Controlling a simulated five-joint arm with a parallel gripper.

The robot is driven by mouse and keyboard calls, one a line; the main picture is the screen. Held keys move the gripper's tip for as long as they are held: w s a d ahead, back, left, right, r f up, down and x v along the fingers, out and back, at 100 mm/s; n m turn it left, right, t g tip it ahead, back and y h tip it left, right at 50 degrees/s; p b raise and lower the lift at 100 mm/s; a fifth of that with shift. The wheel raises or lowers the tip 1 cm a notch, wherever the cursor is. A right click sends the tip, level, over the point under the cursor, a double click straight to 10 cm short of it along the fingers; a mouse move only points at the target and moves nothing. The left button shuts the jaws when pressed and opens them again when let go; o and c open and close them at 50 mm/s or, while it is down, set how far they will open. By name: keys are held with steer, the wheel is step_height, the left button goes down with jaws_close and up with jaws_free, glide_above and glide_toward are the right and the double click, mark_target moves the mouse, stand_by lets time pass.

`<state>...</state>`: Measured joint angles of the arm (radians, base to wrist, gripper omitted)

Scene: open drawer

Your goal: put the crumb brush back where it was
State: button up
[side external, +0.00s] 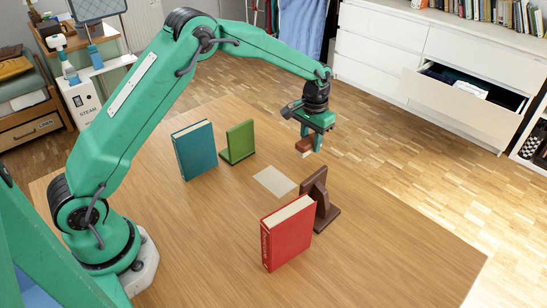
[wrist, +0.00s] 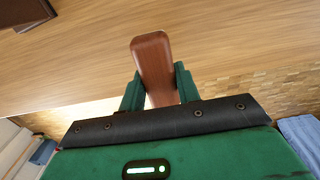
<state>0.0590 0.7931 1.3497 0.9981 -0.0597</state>
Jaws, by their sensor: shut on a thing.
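The crumb brush (side external: 304,146) is a small brown wooden block with a paler underside in the side view. My gripper (side external: 313,147) is shut on it and holds it above the far part of the wooden table. In the wrist view the brush (wrist: 151,55) shows as a smooth reddish-brown back with a rounded end, between the two green fingers of my gripper (wrist: 158,88). Its bristles are hidden in the wrist view.
On the table (side external: 400,255) stand a blue book (side external: 194,150), a green bookend (side external: 239,141), a red book (side external: 287,234) and a dark brown bookend (side external: 321,199). A pale flat rectangle (side external: 274,182) lies between the bookends. A white dresser (side external: 385,50) has one drawer (side external: 465,103) open.

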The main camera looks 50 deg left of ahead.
mark_target(310, 151)
steer(key=shift+f, duration=0.1)
steer(key=shift+f, duration=1.8)
steer(key=shift+f, duration=0.1)
steer(key=o, duration=0.9)
steer(key=shift+o, duration=0.2)
step_height(310, 151, up, 12)
steer(key=shift+f, duration=0.1)
steer(key=shift+r, duration=0.25)
